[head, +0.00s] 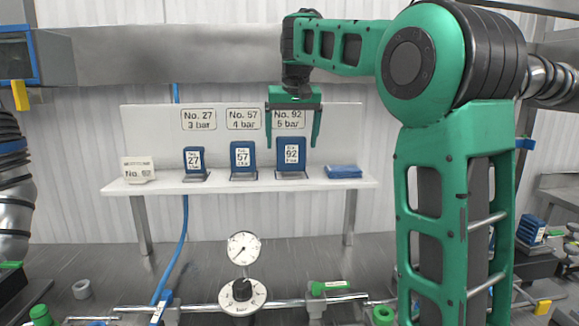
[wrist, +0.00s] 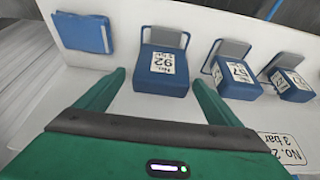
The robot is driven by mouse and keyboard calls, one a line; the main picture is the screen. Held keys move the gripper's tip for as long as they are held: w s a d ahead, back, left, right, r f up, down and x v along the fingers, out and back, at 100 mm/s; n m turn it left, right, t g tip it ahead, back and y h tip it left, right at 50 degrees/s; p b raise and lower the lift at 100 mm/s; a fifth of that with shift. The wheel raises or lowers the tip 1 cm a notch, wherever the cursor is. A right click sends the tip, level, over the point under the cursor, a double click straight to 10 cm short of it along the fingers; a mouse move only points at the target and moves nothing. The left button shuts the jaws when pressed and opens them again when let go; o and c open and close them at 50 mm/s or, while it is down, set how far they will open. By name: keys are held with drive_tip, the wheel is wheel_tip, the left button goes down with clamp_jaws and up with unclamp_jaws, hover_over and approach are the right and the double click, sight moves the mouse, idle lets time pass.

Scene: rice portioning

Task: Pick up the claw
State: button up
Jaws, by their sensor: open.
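My gripper (head: 293,146) is open and empty, its fingers pointing down at the shelf. In the head view its fingertips appear on either side of the blue No. 92 block (head: 291,150). In the wrist view the No. 92 block (wrist: 161,84) lies just beyond the open fingertips (wrist: 158,79), apart from them. I cannot tell which item is the claw. A blue No. 57 block (head: 243,155) and a smaller blue No. 27 block (head: 194,158) stand to the left, each on a grey stand. Part of the No. 92 sign is hidden behind my gripper.
The white shelf (head: 222,187) also carries a flat blue item (head: 344,171) at right and a cream labelled block (head: 138,169) at left. Signs line the white back panel (head: 340,125). Below, a pressure gauge (head: 243,249) stands on a pipe over the grey bench (head: 200,262).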

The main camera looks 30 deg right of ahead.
sight(290, 152)
drive_tip(key=shift+x, duration=2.65)
drive_tip(key=shift+s+a, duration=0.1)
drive_tip(key=shift+a, duration=0.05)
drive_tip(key=c, duration=1.7)
drive_tip(key=shift+r, duration=0.15)
